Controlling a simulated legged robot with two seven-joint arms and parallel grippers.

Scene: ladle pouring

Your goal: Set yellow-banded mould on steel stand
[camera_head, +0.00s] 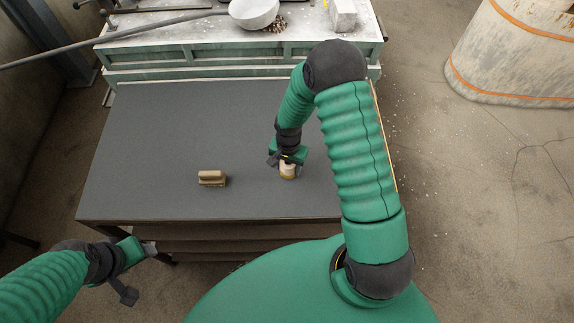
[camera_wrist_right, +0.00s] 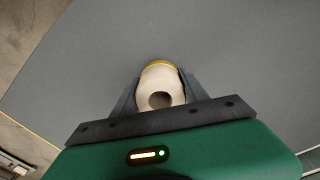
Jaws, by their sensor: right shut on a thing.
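The yellow-banded mould (camera_head: 288,171) is a small cream cylinder at the right of the dark table. My right gripper (camera_head: 288,162) is shut on it from above. In the right wrist view the mould (camera_wrist_right: 158,84) sits between the two fingers, with a round hole facing the camera and the yellow band at its far end. I cannot tell whether it touches the table or is just above it. My left gripper (camera_head: 149,248) is off the table's front left corner, apart from everything; its finger opening is unclear. I cannot make out a steel stand in either view.
A tan block with a handle (camera_head: 212,178) lies on the dark table (camera_head: 170,130), left of the mould. Behind stands a green bench (camera_head: 240,60) with a white bowl (camera_head: 254,12), a long rod (camera_head: 120,35) and a grey block (camera_head: 343,15). The table's left and middle are mostly clear.

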